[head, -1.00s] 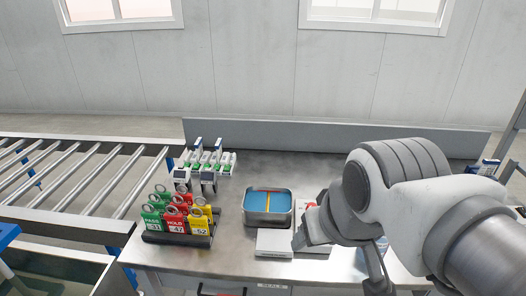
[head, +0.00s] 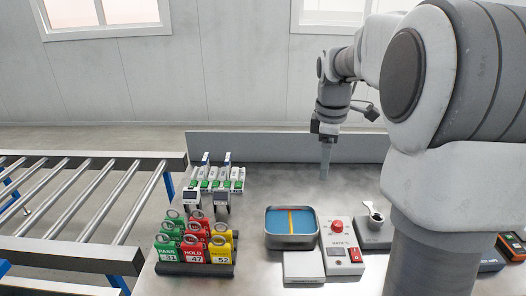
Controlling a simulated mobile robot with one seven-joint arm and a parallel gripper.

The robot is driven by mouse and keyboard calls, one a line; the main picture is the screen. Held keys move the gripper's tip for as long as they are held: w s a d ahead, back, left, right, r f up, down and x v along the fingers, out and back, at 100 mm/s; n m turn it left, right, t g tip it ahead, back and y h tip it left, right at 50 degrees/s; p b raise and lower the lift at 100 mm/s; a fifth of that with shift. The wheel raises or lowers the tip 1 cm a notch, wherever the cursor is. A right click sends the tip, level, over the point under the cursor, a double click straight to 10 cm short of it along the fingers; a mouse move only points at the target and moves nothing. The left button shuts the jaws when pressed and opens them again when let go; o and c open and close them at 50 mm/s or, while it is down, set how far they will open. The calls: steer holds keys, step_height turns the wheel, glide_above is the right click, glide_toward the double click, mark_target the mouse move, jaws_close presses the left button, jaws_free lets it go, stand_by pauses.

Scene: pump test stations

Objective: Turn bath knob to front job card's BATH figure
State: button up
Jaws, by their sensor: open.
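The white control box (head: 338,257) stands on the bench and carries a round red knob (head: 337,226). Lettering on the box below the knob seems to read BATH, and a red switch and small dark display sit at its front. The bath (head: 290,243) is a metal tray with blue inside and a yellow strip, just left of the box. My gripper (head: 325,172) points down, open and empty, behind and above the knob, apart from it. I cannot make out a job card with a BATH figure.
A rack (head: 195,268) of green, red and yellow tags stands at the left. Behind it are small gauges (head: 191,196) and several green-and-white parts. A flat white block (head: 303,267) lies before the bath.

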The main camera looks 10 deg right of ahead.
mark_target(338, 223)
steer(key=w+d+f+n+g, duration=0.2)
steer(key=w+d+f+n, duration=0.35)
steer(key=d+f, duration=0.5)
steer(key=shift+y, duration=0.4)
steer(key=f, duration=0.5)
steer(key=f+b, duration=0.1)
steer(key=f, duration=1.1)
steer(key=shift+s, duration=0.35)
steer(key=shift+d, duration=0.1)
jaws_close()
